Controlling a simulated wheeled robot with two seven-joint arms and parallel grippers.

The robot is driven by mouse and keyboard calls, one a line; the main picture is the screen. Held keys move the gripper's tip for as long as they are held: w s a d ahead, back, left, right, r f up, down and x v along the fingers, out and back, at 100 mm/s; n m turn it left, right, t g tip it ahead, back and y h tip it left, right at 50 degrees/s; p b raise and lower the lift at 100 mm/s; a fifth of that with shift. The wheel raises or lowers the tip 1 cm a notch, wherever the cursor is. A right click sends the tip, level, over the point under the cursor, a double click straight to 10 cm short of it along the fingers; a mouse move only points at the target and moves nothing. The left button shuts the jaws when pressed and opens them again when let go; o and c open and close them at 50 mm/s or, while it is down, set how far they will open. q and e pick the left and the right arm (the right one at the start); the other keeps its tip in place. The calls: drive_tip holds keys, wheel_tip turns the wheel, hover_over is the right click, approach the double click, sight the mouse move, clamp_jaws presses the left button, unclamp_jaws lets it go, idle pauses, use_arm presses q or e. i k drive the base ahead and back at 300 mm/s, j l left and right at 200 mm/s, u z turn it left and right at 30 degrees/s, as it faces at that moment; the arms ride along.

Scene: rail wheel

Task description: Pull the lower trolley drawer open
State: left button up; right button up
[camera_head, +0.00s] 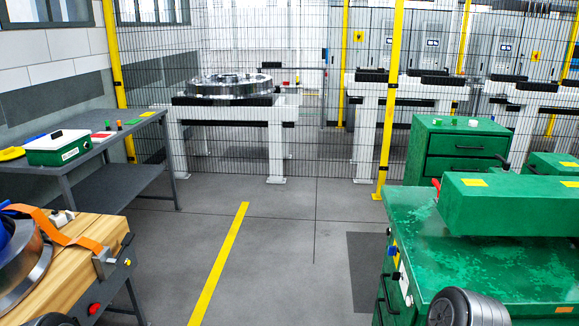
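A green drawer trolley (421,140) stands right of centre, in front of the mesh fence. Its front shows an upper drawer (466,143) and a lower drawer (448,168), and both look closed. The lower drawer's bottom and right part are hidden behind nearer green equipment. Dark rounded parts at the bottom edge, at the left and at the right, look like my own arm links. Neither of my grippers shows in the head view.
A green bench (410,215) with a green block (510,205) fills the near right. A wooden-topped bench (85,260) with a metal wheel stands near left, and a grey table (95,150) behind it. Open floor with a yellow line (222,258) lies between.

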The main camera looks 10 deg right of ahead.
sight(435, 165)
drive_tip(key=i+j, duration=0.15)
drive_tip(key=i, duration=0.65)
drive_tip(key=i+j+u, duration=0.1)
drive_tip(key=i, duration=0.65)
drive_tip(key=i+l+z, duration=0.1)
drive_tip(key=i+z, duration=0.2)
drive_tip(key=i, duration=0.8)
drive_tip(key=i+j+z, duration=0.25)
drive_tip(key=i, duration=0.9)
drive_tip(key=i+z, duration=0.9)
drive_tip(key=i+j+z, duration=0.25)
drive_tip(key=i+z, duration=0.2)
drive_tip(key=i+j+z, duration=0.15)
drive_tip(key=z, duration=0.15)
drive_tip(key=i+j+z, duration=0.3)
drive_tip(key=i+j, duration=0.15)
drive_tip(key=i, duration=0.55)
drive_tip(key=i+j, duration=0.15)
drive_tip(key=i, duration=0.5)
drive_tip(key=i+j, duration=0.15)
drive_tip(key=i, duration=0.55)
drive_tip(key=z, duration=1.6)
